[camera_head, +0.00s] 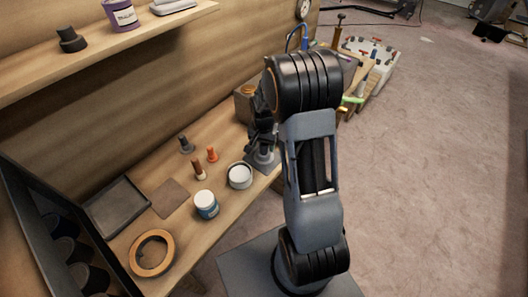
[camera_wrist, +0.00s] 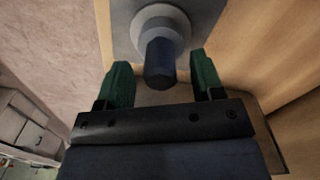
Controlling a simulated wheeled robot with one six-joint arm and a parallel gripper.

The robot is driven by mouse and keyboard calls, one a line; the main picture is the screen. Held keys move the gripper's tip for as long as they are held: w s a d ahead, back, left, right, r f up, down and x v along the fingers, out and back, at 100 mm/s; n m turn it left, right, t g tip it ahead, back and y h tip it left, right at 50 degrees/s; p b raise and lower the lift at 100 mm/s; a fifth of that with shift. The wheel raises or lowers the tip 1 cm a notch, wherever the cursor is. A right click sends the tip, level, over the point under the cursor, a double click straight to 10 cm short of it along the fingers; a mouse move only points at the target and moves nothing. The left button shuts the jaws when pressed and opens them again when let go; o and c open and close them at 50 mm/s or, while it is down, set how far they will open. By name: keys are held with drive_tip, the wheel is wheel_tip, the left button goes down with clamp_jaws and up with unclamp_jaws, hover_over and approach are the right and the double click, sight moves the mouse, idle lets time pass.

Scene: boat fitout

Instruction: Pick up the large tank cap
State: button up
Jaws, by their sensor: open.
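A large cap with a dark blue round knob (camera_wrist: 160,62) and a wide pale grey flange (camera_wrist: 178,20) stands on a grey plate (camera_wrist: 125,30) in the wrist view. In the head view its grey base (camera_head: 263,158) shows just below my gripper (camera_head: 262,143), at the bench's right edge. In the wrist view my gripper (camera_wrist: 162,82) is open, with one green finger on each side of the knob. Gaps show between the knob and both fingers. Whether the knob reaches fully between the fingertips in depth is hard to tell. My arm partly hides the cap in the head view.
The wooden bench holds a white-lidded tin (camera_head: 240,175), a blue-white jar (camera_head: 206,204), small orange (camera_head: 212,154) and dark grey (camera_head: 186,144) pieces, a wooden ring (camera_head: 152,253) and a grey tray (camera_head: 116,206). A brown box (camera_head: 243,103) stands behind my gripper. Open floor lies right.

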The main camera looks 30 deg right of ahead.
drive_tip(key=shift+f, duration=1.35)
drive_tip(key=c, duration=1)
